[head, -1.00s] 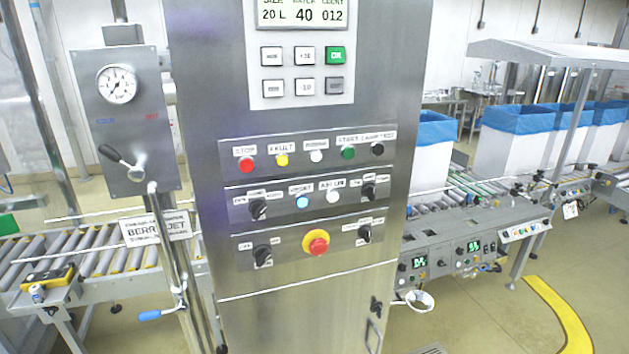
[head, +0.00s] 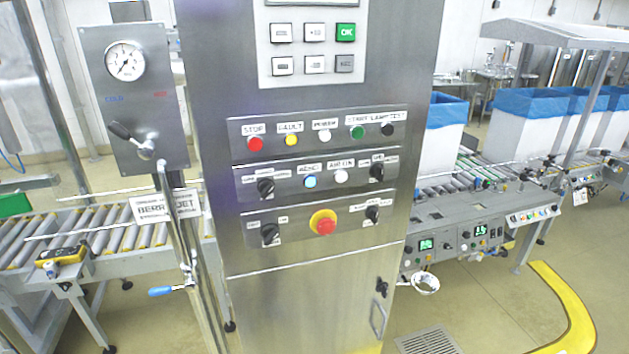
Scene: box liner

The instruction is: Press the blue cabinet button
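The steel control cabinet (head: 300,290) stands upright in the middle of the head view. Its blue button (head: 310,182) is in the middle row of controls, under a small label and left of a white button (head: 340,176). Black selector knobs (head: 265,187) sit at both ends of that row. The blue button looks bright, as if lit. Neither of my grippers is in view, and nothing covers the button.
A red emergency stop (head: 323,223) on a yellow ring sits just below the blue button. A gauge panel (head: 135,95) and a roller conveyor (head: 110,225) stand left. Blue-lined boxes (head: 530,125) stand on a conveyor at right. Floor shows at lower right.

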